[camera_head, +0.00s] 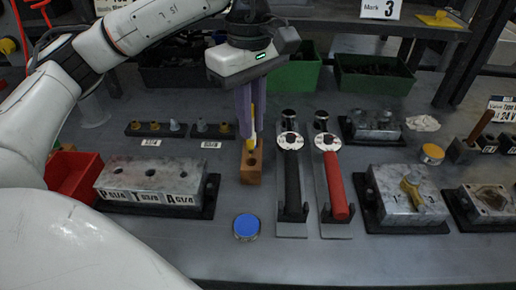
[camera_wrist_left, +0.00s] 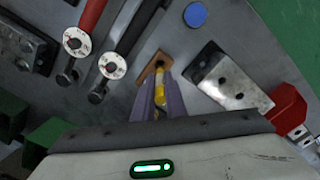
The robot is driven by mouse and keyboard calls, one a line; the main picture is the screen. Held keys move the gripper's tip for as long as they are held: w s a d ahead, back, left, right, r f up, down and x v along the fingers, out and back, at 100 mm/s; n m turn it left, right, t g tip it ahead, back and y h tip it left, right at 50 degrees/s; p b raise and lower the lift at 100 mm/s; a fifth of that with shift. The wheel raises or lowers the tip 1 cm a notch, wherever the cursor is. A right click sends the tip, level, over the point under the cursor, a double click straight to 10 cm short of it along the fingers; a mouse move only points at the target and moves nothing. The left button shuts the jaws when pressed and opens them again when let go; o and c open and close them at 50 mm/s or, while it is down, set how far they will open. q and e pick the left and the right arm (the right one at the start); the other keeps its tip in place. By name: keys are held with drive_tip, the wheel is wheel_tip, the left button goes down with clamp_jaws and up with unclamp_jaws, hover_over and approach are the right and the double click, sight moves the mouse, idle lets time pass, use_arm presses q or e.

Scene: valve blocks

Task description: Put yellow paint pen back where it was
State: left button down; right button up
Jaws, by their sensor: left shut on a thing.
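My left gripper (camera_head: 248,132) points down in the head view, its purple fingers shut on the yellow paint pen (camera_head: 252,128). The pen is upright, and its lower end is just above or at the top of a small wooden block (camera_head: 251,166). In the left wrist view, the pen (camera_wrist_left: 158,94) shows between the fingers (camera_wrist_left: 160,100), with the wooden block (camera_wrist_left: 150,70) and a dark hole just beyond its end. I cannot tell whether the pen's end has entered the hole. My right gripper is not in view.
Two torque-style tools with black (camera_head: 292,190) and red (camera_head: 336,185) handles lie right of the block. A blue disc (camera_head: 246,226) lies in front. A metal valve block (camera_head: 152,182) and red bin (camera_head: 75,178) are left. Small fittings on a rack (camera_head: 155,129) stand behind.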

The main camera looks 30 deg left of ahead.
sight(252, 149)
use_arm(q)
drive_tip(key=shift+s+f, duration=0.15)
drive_tip(key=shift+f, duration=3.1)
drive_tip(key=c, duration=1.8)
unclamp_jaws()
drive_tip(key=shift+r, duration=0.1)
wheel_tip(252, 149, up, 12)
drive_tip(key=shift+r+p, duration=0.1)
drive_tip(key=shift+p, duration=0.6)
